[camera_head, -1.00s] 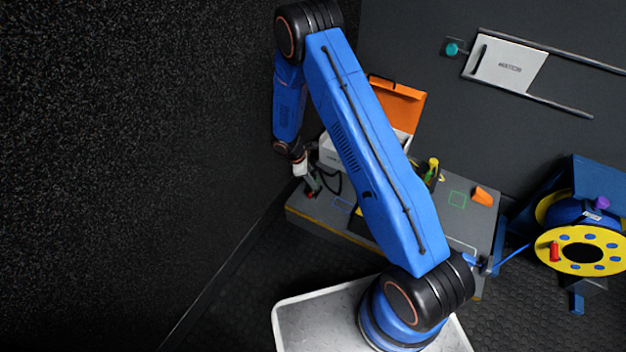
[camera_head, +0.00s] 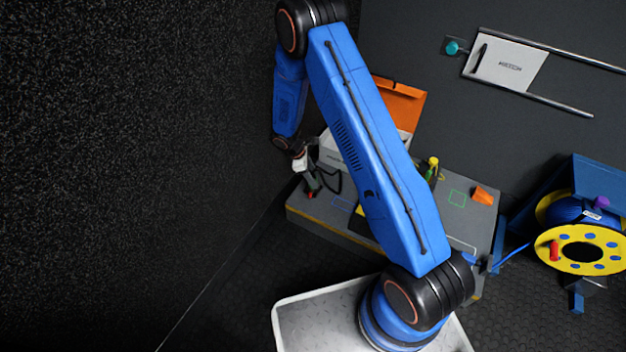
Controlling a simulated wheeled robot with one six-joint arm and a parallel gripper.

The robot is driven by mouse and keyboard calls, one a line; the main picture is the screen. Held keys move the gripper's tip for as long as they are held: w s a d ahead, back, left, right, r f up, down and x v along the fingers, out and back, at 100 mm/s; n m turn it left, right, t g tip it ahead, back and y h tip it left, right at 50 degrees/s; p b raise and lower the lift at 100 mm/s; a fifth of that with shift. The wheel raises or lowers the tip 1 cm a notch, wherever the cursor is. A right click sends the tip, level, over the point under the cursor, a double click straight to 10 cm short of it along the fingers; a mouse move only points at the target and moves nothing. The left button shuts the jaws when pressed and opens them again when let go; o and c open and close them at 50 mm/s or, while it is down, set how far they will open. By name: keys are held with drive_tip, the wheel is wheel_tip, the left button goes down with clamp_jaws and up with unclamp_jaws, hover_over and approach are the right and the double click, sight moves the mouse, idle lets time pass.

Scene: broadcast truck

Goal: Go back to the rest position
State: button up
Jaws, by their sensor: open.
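My blue arm rises from my base and bends down at the left. My gripper (camera_head: 312,188) is at the end of that arm, over or beside the left end of the grey bench (camera_head: 375,245). The gripper is small and dark in this view; its jaws are open. I see nothing clearly held between them. My upper arm hides the middle of the bench.
A white case with a raised orange lid (camera_head: 402,103) stands at the back of the bench. A yellow-capped green item (camera_head: 432,168) and an orange piece (camera_head: 482,196) are right of my arm. A yellow cable reel (camera_head: 582,249) stands at right. A dark wall (camera_head: 130,150) fills the left.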

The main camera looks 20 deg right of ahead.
drive_tip(key=shift+r, duration=3.95)
drive_tip(key=s+d+r+m+t+y, duration=0.1)
drive_tip(key=s+d+r+m, duration=0.2)
drive_tip(key=r, duration=0.7)
drive_tip(key=s+d+r+m, duration=0.15)
drive_tip(key=s+r, duration=0.35)
drive_tip(key=r, duration=0.6)
drive_tip(key=s+d+r+m+t+y, duration=0.1)
drive_tip(key=s+r+m, duration=0.25)
drive_tip(key=r, duration=0.65)
drive_tip(key=s+r+m+t, duration=0.1)
drive_tip(key=s+r, duration=0.3)
drive_tip(key=s, duration=0.5)
drive_tip(key=s+d+r+m+t+y, duration=0.1)
drive_tip(key=s+r+m, duration=0.2)
drive_tip(key=s, duration=0.6)
drive_tip(key=s+r+m+t+y, duration=0.1)
drive_tip(key=s+r+m+t, duration=0.1)
drive_tip(key=s+r, duration=0.3)
drive_tip(key=s+m, duration=0.1)
drive_tip(key=s, duration=0.3)
drive_tip(key=shift+s+d+r, duration=0.25)
drive_tip(key=shift+r, duration=0.15)
